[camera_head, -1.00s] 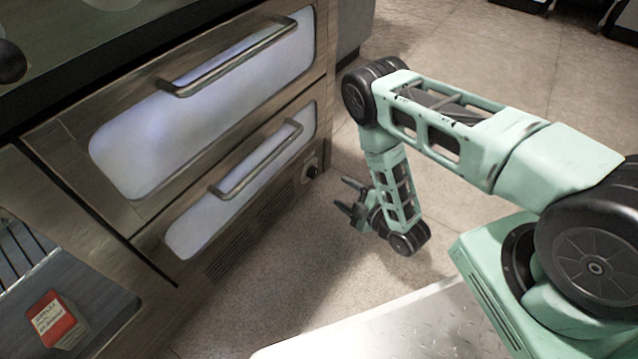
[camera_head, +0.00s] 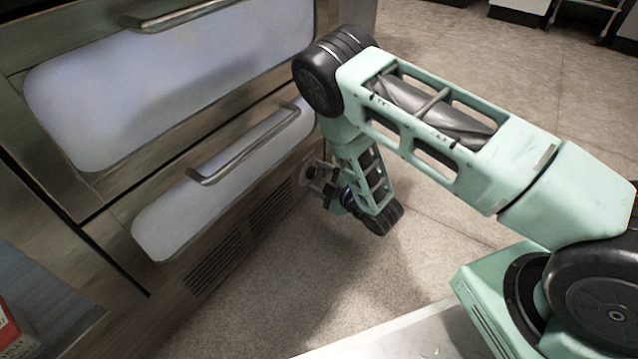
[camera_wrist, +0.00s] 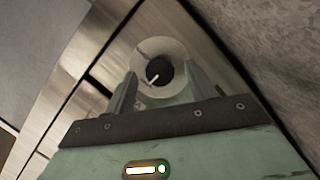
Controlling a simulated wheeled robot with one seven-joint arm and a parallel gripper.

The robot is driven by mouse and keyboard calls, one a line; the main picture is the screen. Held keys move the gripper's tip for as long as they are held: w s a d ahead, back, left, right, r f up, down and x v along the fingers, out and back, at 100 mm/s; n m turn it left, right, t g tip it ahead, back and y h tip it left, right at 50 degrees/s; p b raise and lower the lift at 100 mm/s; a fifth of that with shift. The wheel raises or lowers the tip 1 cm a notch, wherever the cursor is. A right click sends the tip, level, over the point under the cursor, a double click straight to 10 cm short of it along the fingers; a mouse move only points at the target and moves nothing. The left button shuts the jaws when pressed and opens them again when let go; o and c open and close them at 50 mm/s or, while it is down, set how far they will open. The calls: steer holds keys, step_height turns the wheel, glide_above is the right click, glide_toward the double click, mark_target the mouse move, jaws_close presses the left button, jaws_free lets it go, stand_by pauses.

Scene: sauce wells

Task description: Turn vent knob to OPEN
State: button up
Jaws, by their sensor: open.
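The vent knob (camera_wrist: 159,71) is a small dark round knob with a white pointer line, set on a pale round plate (camera_wrist: 177,49) on the oven's wood-toned front. In the wrist view it sits between and beyond the two fingers of my gripper (camera_wrist: 160,80). The pointer slants toward the lower left. No lettering is readable. My gripper is open and empty, facing the knob; I cannot tell if a finger touches it. In the head view my gripper (camera_head: 319,185) is close to the lower right of the oven front, and the knob is mostly hidden behind it.
The oven has an upper drawer (camera_head: 200,75) and a lower drawer (camera_head: 170,228), each with a metal bar handle. A slotted grille (camera_head: 240,250) lies below the lower one. A red box (camera_head: 8,335) is at the left edge.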

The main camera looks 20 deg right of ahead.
steer(key=shift+w+a, duration=0.1)
steer(key=shift+w, duration=0.2)
steer(key=c, duration=1)
steer(key=shift+o, duration=0.2)
